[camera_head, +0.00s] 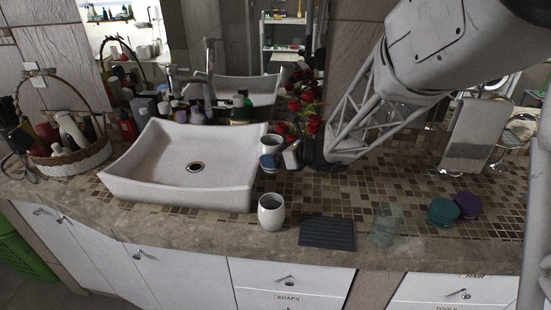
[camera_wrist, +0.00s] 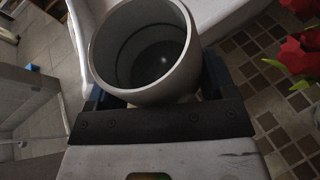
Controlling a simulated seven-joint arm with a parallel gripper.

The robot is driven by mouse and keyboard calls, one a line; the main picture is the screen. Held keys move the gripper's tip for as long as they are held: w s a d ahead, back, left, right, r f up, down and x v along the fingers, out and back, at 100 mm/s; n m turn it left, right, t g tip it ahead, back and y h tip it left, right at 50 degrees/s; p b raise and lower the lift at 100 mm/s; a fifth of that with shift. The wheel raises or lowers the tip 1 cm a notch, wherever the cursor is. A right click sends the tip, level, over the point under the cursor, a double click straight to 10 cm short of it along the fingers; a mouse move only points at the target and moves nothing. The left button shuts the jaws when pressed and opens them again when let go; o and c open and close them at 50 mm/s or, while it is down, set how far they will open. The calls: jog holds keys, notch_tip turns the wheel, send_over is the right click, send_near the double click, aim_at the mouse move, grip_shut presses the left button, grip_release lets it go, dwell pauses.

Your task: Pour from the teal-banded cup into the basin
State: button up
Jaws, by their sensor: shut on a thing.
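My gripper (camera_head: 280,160) is shut on a white cup (camera_head: 271,142), held just right of the basin's right rim and above the counter. In the wrist view the cup (camera_wrist: 108,60) sits between blue fingers; its inside is dark, and I cannot tell what it holds. In the head view it looks about upright. Blue shows below its rim, but I cannot tell finger from band. The white basin (camera_head: 125,176) stands left of the gripper, with a drain in its floor; part of it shows in the wrist view (camera_wrist: 215,14). A second pale cup (camera_head: 271,214) stands on the counter near the basin's front right corner.
A dark ribbed mat (camera_head: 327,233), a clear glass (camera_head: 384,227), a teal object (camera_head: 442,211) and a purple object (camera_head: 468,205) lie to the right. Red flowers (camera_head: 305,100) stand close behind my gripper. The faucet (camera_head: 209,70) and several bottles are behind the basin.

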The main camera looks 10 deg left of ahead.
jog(key=w+a+r+n+g, duration=0.1)
jog(key=w+a+n+g, duration=0.3)
jog(key=a, duration=0.8)
jog(key=w+a+r+n+g, duration=0.1)
jog(key=w+a+n+g, duration=0.3)
jog(key=a, duration=0.8)
jog(key=shift+w+a+g, duration=0.15)
jog(key=shift+w+g, duration=0.65)
jog(key=shift+w, duration=0.05)
jog(key=shift+w+r+n, duration=0.1)
jog(key=shift+r+n, duration=0.1)
jog(key=shift+n, duration=0.2)
jog(key=n+t, duration=0.4)
jog(key=r+n+t, duration=0.1)
jog(key=n+t, duration=0.2)
jog(key=t, duration=0.1)
jog(key=n+t, duration=0.4)
jog(key=t, duration=0.1)
jog(key=shift+s+r+n+h, duration=0.3)
dwell(0.6)
jog(key=shift+r+m+g, duration=0.15)
jog(key=shift+m+g, duration=0.15)
jog(key=shift+m, duration=0.1)
